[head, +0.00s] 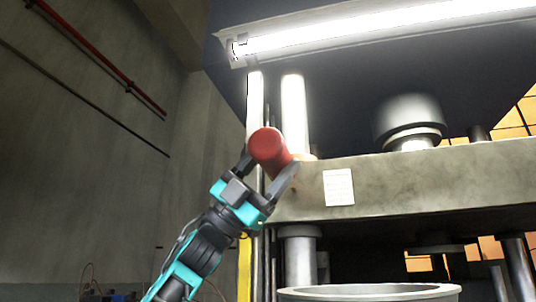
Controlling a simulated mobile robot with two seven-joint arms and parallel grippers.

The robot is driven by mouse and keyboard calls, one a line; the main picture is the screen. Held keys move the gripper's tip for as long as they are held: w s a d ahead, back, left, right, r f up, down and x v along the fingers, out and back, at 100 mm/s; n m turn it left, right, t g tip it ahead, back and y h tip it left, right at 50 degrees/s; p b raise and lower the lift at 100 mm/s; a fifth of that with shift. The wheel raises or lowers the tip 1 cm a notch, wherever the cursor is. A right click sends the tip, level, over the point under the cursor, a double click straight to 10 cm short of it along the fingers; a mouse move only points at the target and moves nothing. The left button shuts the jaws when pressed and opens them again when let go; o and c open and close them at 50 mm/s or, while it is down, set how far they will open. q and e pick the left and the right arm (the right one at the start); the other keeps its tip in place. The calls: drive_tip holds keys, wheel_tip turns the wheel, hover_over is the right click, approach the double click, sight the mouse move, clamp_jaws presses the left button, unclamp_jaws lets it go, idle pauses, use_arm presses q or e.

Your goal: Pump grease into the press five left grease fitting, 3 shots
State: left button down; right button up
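My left gripper (262,160) is raised at the left edge of the press, its arm coming up from the lower left. Its two fingers are shut on a red cylinder (268,145), which is tilted and seen partly end-on. The press has a thick grey crosshead (430,185) with a white label (338,187) and pale upright columns (295,115). The red cylinder overlaps the crosshead's left end in the picture; I cannot tell whether they touch. No grease fitting can be clearly made out; the gripper and cylinder may cover it. My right gripper is out of view.
A lit tube lamp (390,30) runs under the dark upper press body. A round grey vessel rim (370,292) is below the crosshead. A yellow upright strip (244,268) stands beside the arm. The space left of the arm is open to the wall with a red pipe (100,57).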

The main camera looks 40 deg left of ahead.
use_arm(q)
drive_tip(key=shift+w+a+r+p, duration=0.2)
drive_tip(key=shift+w+a+p, duration=0.25)
drive_tip(key=shift+w, duration=0.35)
drive_tip(key=shift+w+a+p, duration=0.4)
drive_tip(key=shift+w, duration=0.35)
drive_tip(key=shift+w+a+f, duration=0.1)
drive_tip(key=shift+w+a, duration=0.05)
drive_tip(key=shift+w, duration=0.1)
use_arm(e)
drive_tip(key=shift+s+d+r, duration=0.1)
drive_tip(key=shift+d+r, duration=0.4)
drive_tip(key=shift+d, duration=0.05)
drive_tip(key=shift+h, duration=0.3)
use_arm(q)
drive_tip(key=shift+w+a+f+p, duration=0.1)
drive_tip(key=shift+w+a+p, duration=0.1)
drive_tip(key=shift+w+p, duration=0.1)
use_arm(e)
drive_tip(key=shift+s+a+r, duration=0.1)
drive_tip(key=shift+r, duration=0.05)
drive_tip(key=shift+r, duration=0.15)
